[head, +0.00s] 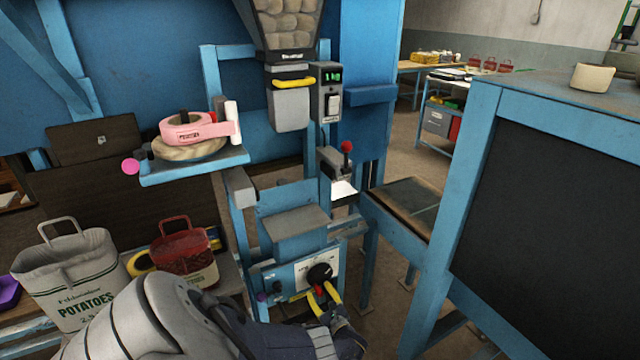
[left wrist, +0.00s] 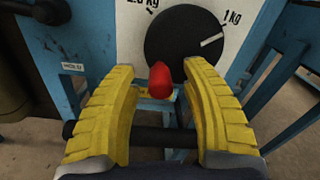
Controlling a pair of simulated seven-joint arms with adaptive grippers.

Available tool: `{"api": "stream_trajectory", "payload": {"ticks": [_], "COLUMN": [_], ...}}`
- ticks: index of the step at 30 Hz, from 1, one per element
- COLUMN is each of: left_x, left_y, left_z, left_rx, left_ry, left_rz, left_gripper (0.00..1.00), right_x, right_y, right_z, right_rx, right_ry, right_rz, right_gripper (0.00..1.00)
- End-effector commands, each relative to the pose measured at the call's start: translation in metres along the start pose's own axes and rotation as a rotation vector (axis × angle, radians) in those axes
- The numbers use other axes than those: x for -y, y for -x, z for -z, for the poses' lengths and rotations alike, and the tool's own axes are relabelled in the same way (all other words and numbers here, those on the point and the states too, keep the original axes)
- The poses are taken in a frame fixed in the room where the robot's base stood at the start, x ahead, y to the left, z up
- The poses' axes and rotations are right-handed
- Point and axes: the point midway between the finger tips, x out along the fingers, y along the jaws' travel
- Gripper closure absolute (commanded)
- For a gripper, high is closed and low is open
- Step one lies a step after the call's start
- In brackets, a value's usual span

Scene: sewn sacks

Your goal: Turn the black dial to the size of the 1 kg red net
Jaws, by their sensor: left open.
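The black dial (head: 320,273) is on a white plate low on the blue machine. In the left wrist view the dial (left wrist: 180,45) has its white mark pointing right and slightly up, close to the "1 kg" label (left wrist: 231,18). Another kg label (left wrist: 143,3) is at its upper left. My left gripper (head: 325,296) is open in front of the dial's lower edge, its yellow fingers (left wrist: 160,72) apart, with a red knob (left wrist: 160,80) showing between them. Whether anything touches is unclear. The red net sack (head: 183,256) stands at the left. My right gripper is out of view.
A pale potato sack (head: 70,275) stands left of the red one. A pink tape roll (head: 190,131) lies on a blue shelf (head: 195,170). A small display (head: 333,77) reads about 1 kg. A red-knobbed lever (head: 346,148) and a dark panel (head: 555,210) are to the right.

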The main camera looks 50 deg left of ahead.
Motion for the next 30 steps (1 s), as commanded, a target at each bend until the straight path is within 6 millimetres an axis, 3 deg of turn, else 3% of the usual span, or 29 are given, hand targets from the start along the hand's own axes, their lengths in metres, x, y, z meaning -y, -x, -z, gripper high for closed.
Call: {"api": "stream_trajectory", "payload": {"ticks": [3, 16, 30], "left_x": [0.0002, 0.0003, 0.0006], "left_y": [0.0000, 0.0001, -0.0004], "left_z": [-0.0001, -0.0001, -0.0014], "left_rx": [0.000, 0.000, 0.002], "left_ry": [0.000, 0.000, -0.022], "left_rz": [0.000, 0.000, 0.002], "left_gripper": [0.51, 1.00, 1.00], "right_x": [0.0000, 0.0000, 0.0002], "right_y": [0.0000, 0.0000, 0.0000], "right_z": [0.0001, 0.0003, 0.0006], "right_rx": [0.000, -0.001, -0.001], "right_ry": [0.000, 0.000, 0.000], "right_rz": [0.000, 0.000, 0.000], "right_gripper": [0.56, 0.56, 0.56]}}
